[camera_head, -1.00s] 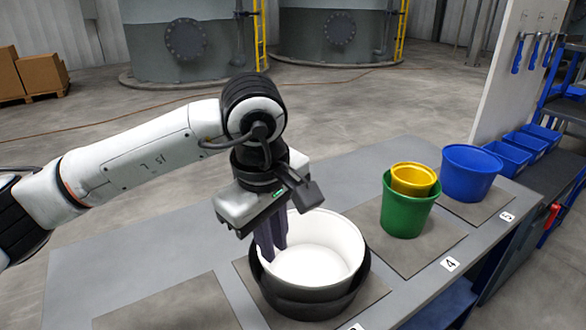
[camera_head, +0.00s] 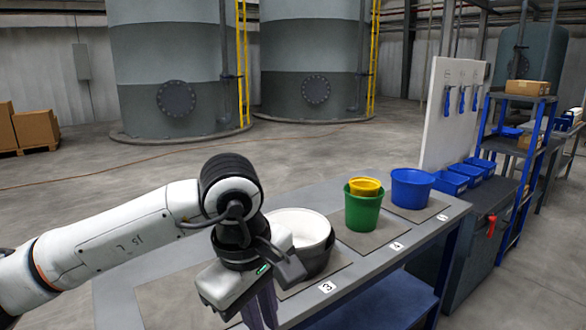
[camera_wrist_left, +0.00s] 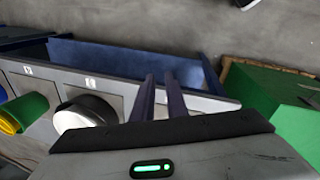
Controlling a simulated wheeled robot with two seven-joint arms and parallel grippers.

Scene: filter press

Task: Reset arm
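My left gripper (camera_head: 262,308) hangs fingers down at the front edge of the table in the head view, in front of the white bucket. In the left wrist view its two dark fingers (camera_wrist_left: 160,98) stand apart with a narrow gap and nothing between them. The white bucket (camera_head: 307,226) sits inside a black one (camera_head: 318,262) on the mat by label 3, partly hidden by my left wrist. These nested buckets also show in the left wrist view (camera_wrist_left: 84,114), clear of the fingers. My right gripper is in neither view.
A yellow bucket (camera_head: 366,187) sits in a green bucket (camera_head: 362,212) by label 4. A blue bucket (camera_head: 411,189) stands by label 5. A tool board (camera_head: 440,120), blue bins (camera_head: 470,172) and shelves are to the right. A green box (camera_wrist_left: 265,105) shows in the left wrist view.

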